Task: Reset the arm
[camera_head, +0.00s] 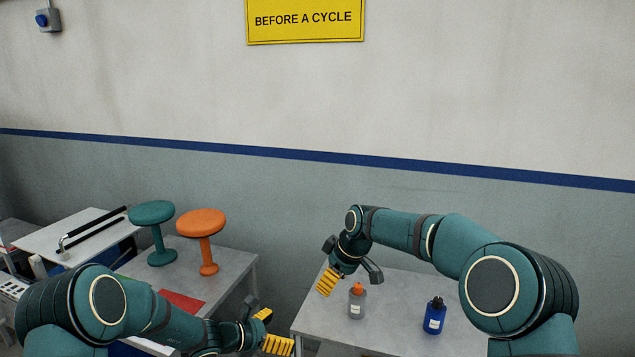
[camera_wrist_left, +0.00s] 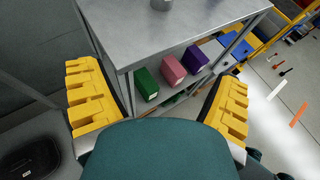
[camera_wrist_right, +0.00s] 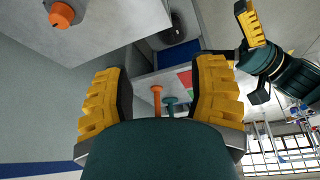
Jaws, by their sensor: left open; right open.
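My left gripper (camera_head: 268,331) is low in the head view, in front of the gap between two grey tables. In the left wrist view its yellow fingers (camera_wrist_left: 160,105) are spread wide with nothing between them. My right gripper (camera_head: 345,268) is above the left part of the right table, close to the grey bottle with an orange cap (camera_head: 357,301). In the right wrist view its yellow fingers (camera_wrist_right: 160,100) are apart and empty. The bottle's orange cap also shows in that view (camera_wrist_right: 62,15), off to the upper left, clear of the fingers.
A blue bottle (camera_head: 434,316) stands on the right table (camera_head: 395,285). A teal stool (camera_head: 159,232) and an orange stool (camera_head: 206,238) stand on the left table (camera_head: 237,266), with a red sheet (camera_head: 182,301). Green (camera_wrist_left: 146,84), pink (camera_wrist_left: 173,70) and purple (camera_wrist_left: 196,58) boxes sit on a shelf underneath a table.

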